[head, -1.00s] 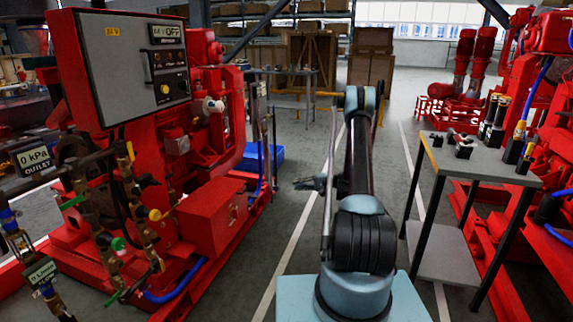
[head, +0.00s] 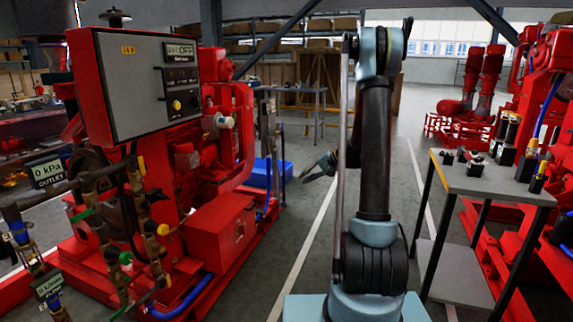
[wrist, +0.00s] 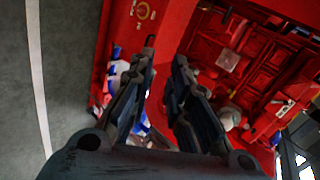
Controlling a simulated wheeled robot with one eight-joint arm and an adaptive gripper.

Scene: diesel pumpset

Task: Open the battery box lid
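The battery box appears to be the red box (head: 219,228) low on the right side of the left pumpset in the head view. Its sloped top lid (head: 217,211) looks closed. My gripper (head: 318,166) is in the air to the right of the box and clear of it. In the wrist view my gripper (wrist: 166,57) has its two dark fingers apart with nothing between them. Behind the fingers is a red panel (wrist: 181,22) with a round yellow mark; I cannot tell for certain that it is the battery box.
A grey control cabinet (head: 137,84) stands above the pumpset. Valves and pipes (head: 150,232) are at its left front. A blue crate (head: 265,173) lies behind it. A grey table (head: 493,181) with small parts stands at right. The marked aisle floor (head: 290,257) is free.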

